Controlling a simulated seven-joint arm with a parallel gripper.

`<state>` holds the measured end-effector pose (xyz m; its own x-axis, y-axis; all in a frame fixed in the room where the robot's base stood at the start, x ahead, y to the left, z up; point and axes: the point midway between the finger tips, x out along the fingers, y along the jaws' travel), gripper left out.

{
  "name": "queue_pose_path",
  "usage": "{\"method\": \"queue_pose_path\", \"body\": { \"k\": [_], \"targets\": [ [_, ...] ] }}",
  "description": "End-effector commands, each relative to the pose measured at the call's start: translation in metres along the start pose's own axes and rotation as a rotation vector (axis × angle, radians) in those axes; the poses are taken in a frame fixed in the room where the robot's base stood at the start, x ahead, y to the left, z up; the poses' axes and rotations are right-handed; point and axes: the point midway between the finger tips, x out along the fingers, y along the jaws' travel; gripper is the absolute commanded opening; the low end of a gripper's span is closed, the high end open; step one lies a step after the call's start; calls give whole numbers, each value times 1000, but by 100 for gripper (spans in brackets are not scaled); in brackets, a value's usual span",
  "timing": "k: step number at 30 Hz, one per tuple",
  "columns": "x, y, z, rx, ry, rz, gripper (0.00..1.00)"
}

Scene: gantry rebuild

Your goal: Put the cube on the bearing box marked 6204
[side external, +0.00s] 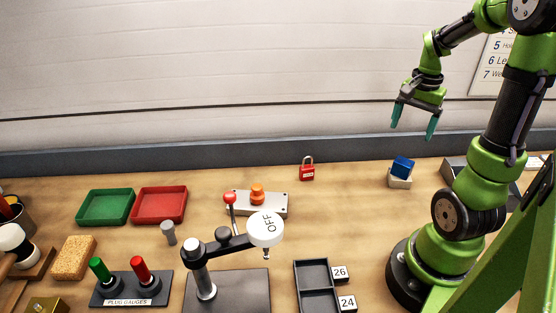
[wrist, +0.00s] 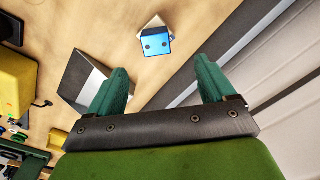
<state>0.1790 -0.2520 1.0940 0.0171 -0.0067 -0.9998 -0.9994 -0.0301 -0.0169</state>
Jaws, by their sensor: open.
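A blue cube (side external: 403,166) rests on top of a small beige box (side external: 400,181) at the back right of the bench. In the wrist view the cube (wrist: 156,42) shows two dark dots on its face, and a corner of the pale box (wrist: 152,22) shows behind it. No 6204 mark is readable in either view. My gripper (side external: 414,121) is open and empty, in the air above the cube and box. In the wrist view the two teal fingers (wrist: 161,77) are spread wide, with the cube beyond their tips.
A red padlock (side external: 307,170) stands left of the cube. Green (side external: 105,221) and red (side external: 158,219) trays lie farther left. A lever stand with an OFF disc (side external: 265,227) rises in the middle front. A grey wall strip (side external: 250,155) runs behind. Bare bench lies between padlock and cube.

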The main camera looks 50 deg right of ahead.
Motion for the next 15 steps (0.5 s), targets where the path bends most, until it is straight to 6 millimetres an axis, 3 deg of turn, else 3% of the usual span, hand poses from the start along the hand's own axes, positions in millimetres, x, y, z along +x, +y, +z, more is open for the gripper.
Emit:
{"method": "queue_pose_path", "body": {
  "k": [4, 8, 12, 15],
  "targets": [
    [-24, -43, 54, -241, 48, -129, 83],
    [-49, -76, 137, -568, 109, -304, 83],
    [-69, -81, 217, -876, 166, -476, 83],
    [-76, -74, 255, -1027, 196, -566, 83]
  ]
}}
